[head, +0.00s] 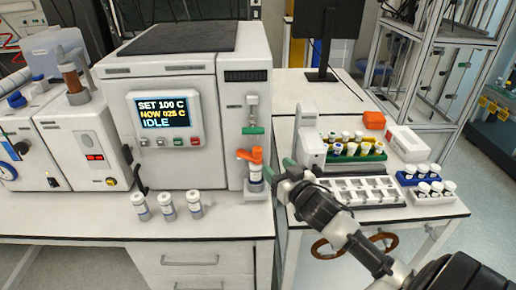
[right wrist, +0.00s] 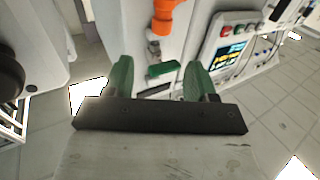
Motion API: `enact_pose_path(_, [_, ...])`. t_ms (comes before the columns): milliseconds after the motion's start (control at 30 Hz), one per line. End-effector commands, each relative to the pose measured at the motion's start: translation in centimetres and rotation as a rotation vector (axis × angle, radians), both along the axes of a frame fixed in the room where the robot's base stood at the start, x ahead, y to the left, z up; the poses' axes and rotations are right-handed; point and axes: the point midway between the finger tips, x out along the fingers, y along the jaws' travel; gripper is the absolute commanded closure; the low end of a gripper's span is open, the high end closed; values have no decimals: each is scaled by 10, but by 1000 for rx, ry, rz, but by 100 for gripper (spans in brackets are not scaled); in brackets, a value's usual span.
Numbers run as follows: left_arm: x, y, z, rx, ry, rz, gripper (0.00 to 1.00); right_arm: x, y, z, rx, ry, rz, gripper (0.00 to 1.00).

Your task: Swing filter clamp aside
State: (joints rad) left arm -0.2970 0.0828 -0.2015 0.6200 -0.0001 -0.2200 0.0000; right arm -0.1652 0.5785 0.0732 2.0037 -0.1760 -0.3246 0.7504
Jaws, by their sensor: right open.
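An orange clamp-like part (head: 250,156), likely the filter clamp, sits on the narrow right-hand column of the white reactor unit, above a small capped vial (head: 256,178). A green piece (head: 253,130) is above it on the same column. My right gripper (head: 289,168) is just right of the orange part, apart from it. In the right wrist view my right gripper (right wrist: 158,78) has its green fingers spread with nothing held. The orange part (right wrist: 170,16) shows at the top there, and the green piece (right wrist: 161,70) appears between the fingers. My left gripper is not in view.
Several capped vials (head: 167,206) stand on the bench front before the reactor (head: 165,110). A dark monitor (head: 328,25) stands behind.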

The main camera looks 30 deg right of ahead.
Motion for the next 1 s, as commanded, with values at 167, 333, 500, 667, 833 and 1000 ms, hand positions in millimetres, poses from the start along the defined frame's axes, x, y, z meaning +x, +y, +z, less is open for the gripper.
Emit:
enact_pose_path(167, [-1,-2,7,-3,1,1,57,19,-1,3,1,-3,0,43])
enact_pose_path(333, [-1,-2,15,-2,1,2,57,50,-3,4,0,-3,-1,43])
enact_pose_path(500, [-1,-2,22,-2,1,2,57,79,-4,3,1,-1,-1,43])
enact_pose_path(667, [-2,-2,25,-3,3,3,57,97,-5,2,0,-1,-1,43])
enact_pose_path(833, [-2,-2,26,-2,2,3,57,105,-5,0,1,0,0,43])
enact_pose_path(1000, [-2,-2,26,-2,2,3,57,106,-4,0,0,0,1,43])
